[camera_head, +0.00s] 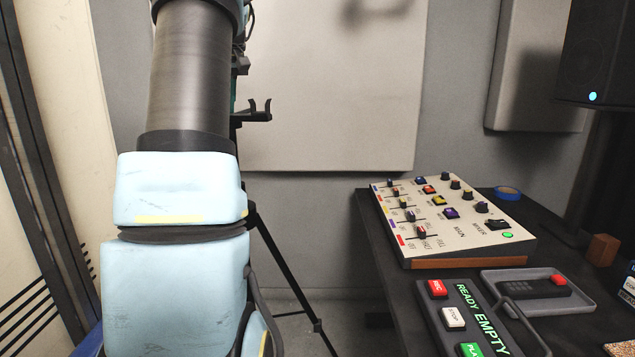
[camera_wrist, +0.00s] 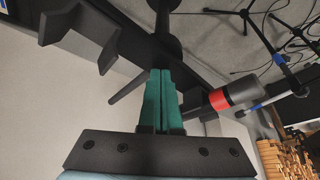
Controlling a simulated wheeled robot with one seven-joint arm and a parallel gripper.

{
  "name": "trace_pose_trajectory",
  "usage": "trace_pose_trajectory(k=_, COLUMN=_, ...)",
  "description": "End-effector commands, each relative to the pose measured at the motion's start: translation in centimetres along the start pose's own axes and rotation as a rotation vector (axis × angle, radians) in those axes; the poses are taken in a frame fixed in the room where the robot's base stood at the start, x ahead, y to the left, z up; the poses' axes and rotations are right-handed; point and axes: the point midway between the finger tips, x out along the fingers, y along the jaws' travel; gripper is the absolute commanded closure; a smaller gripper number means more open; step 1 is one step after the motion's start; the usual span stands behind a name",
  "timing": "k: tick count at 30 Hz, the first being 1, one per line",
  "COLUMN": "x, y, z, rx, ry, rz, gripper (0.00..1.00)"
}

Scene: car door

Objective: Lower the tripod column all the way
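The tripod (camera_head: 289,275) is black and stands behind my arm at the left in the head view. Its lower legs show, and a dark forked bracket (camera_head: 255,112) shows higher up. My arm hides most of its column. In the wrist view, black tripod parts (camera_wrist: 166,32) lie just beyond the fingertips. My gripper (camera_wrist: 160,72) has teal fingers that are close together and look shut. I cannot tell whether the tips touch the black part or hold something thin. A cylinder with a red band (camera_wrist: 222,101) lies right of the fingers.
A dark desk (camera_head: 380,262) on the right bears a mixer (camera_head: 450,222), a tray (camera_head: 571,303) and a button panel (camera_head: 455,316). A speaker (camera_head: 598,50) stands at upper right. Black stand legs and cables lie at upper right in the wrist view.

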Motion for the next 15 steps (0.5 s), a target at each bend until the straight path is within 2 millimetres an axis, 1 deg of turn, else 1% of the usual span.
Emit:
trace_pose_trajectory(k=1, x=0.7, y=0.0, z=0.4, rx=0.001, ry=-0.005, rz=-0.001, gripper=1.0)
trace_pose_trajectory(k=15, x=3.6, y=0.0, z=1.6, rx=0.001, ry=-0.005, rz=-0.001, gripper=1.0)
